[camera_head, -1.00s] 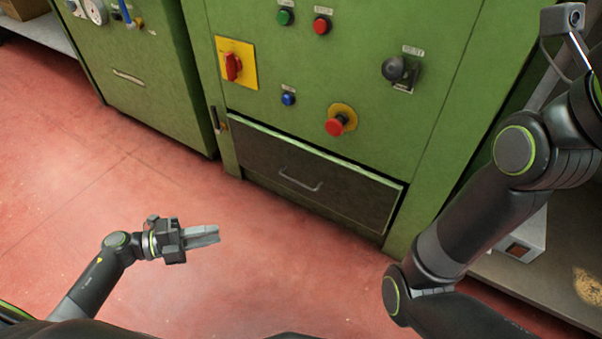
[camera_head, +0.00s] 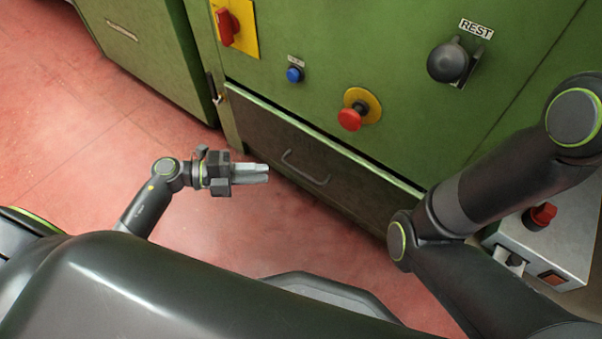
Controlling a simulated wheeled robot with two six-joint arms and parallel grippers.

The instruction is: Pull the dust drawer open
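The dust drawer (camera_head: 345,186) is a dark panel low in the green machine (camera_head: 370,60), and it looks closed. A dark line of shadow runs along its top edge. Its bar handle (camera_head: 302,175) is on the front, left of the middle. My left gripper (camera_head: 267,173) is left of the handle, in front of the machine. Its pale fingers lie together, pointing right toward the handle, with nothing between them. It looks apart from the handle, though the depth is hard to judge. My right arm enters at the right; its gripper is out of view.
Above the drawer are a red emergency knob (camera_head: 350,119), a blue button (camera_head: 294,74), a red switch (camera_head: 228,26) and a black ball lever (camera_head: 449,62) labelled REST. A grey box with a red knob (camera_head: 541,215) is at the right. Red floor (camera_head: 80,130) is open at left.

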